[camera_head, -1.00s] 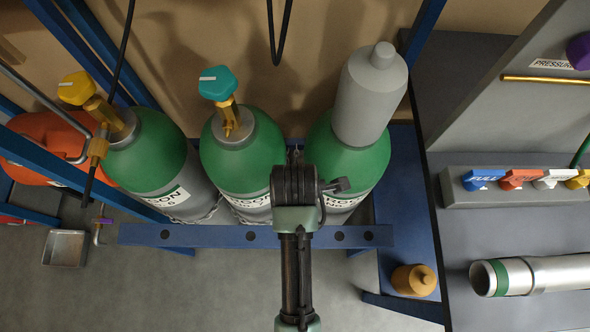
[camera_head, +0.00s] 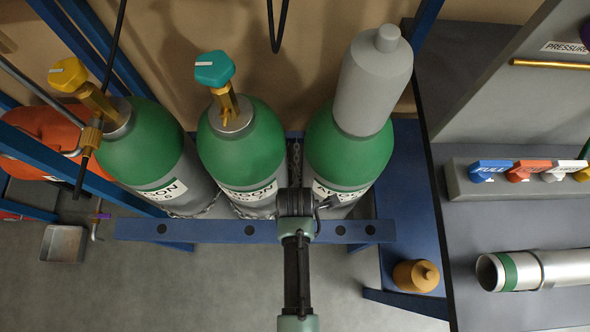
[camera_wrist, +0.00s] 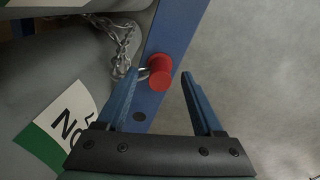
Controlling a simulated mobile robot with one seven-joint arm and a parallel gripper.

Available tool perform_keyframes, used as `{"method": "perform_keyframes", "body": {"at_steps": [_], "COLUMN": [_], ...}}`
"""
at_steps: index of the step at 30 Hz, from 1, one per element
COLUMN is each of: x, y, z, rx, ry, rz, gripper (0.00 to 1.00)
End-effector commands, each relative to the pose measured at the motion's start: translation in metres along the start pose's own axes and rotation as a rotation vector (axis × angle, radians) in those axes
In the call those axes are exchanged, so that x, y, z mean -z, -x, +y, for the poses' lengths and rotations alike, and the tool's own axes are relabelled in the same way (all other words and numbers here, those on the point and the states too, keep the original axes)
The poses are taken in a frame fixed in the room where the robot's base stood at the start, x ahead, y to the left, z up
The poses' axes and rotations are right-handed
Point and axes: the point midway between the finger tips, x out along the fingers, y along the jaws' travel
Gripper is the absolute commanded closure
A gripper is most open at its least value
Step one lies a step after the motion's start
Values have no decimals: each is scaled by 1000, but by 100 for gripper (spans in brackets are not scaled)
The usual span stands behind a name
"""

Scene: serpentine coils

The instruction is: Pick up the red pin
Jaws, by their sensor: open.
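The red pin (camera_wrist: 160,72) shows in the wrist view as a short red knob. It is at the blue rail (camera_wrist: 172,32), with a metal ring and chain (camera_wrist: 122,45) beside it. My gripper (camera_wrist: 165,82) is open, its two blue fingers pointing toward the pin. The pin's head lies between the fingertips as seen in this view; I cannot tell how far ahead of them it is, and no contact shows. In the head view my arm covers the pin and the gripper's fingers. The blue rail (camera_head: 205,231) runs across in front of the cylinders there.
Several green and grey gas cylinders (camera_head: 240,150) stand behind the rail, with chains across them. A grey bench (camera_head: 530,230) holds a metal tube (camera_head: 540,270). Open floor lies left of my arm.

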Motion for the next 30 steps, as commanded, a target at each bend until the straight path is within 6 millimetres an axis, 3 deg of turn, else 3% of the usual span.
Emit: {"method": "perform_keyframes", "body": {"at_steps": [3,11,23,30], "x": [0,0,0,0], "y": [-13,-14,-14,-14], "z": [0,0,0,0], "rx": [1,-1,-1,-1], "ry": [0,0,0,0], "rz": [0,-1,-1,-1], "gripper": [31,31,100,100]}}
